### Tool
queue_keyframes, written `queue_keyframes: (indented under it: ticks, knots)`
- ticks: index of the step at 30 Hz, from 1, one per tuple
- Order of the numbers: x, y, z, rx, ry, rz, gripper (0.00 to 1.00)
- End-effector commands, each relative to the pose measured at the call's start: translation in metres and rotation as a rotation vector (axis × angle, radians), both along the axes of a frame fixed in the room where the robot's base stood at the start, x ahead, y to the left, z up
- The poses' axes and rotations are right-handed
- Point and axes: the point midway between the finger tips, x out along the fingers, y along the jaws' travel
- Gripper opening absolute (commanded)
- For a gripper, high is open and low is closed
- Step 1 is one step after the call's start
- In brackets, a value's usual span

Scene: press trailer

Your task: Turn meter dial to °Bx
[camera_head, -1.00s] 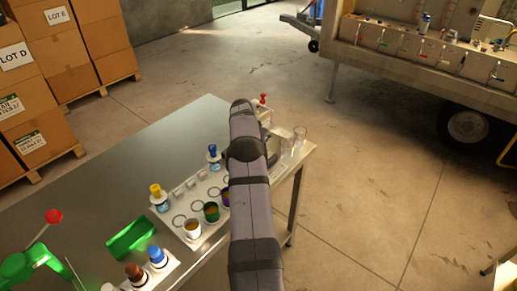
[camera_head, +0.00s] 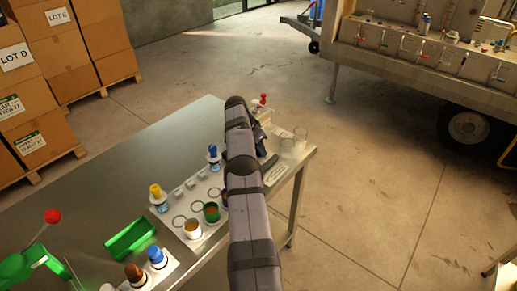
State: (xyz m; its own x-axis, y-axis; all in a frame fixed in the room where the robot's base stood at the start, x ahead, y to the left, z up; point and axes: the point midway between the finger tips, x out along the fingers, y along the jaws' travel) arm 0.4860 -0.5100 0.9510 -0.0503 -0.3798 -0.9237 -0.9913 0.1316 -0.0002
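I cannot make out a meter or its dial marks in this view. My own grey arm reaches up the middle of the picture over the metal table (camera_head: 110,185) and covers part of it. A dark part at the arm's far end, likely my gripper (camera_head: 261,146), shows just right of the arm at the table's far right end. Its fingers are too small and hidden to read. A grey elongated object (camera_head: 270,169) lies just below it; I cannot tell whether it is part of my arm.
A sample rack (camera_head: 186,210) with colored cups and capped bottles stands left of my arm. Boxes stand left, a trailer (camera_head: 425,65) right.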

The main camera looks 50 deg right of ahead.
Motion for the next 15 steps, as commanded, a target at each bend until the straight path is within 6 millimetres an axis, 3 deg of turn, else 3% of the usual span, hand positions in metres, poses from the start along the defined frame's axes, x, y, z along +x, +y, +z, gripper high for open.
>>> queue_keyframes:
  ticks: [2, 15]
  knots:
    - [0.0001, -0.0003, 0.0004, -0.001, 0.001, 0.001, 0.44]
    - [0.0007, 0.0008, 0.0029, -0.001, -0.001, 0.002, 0.44]
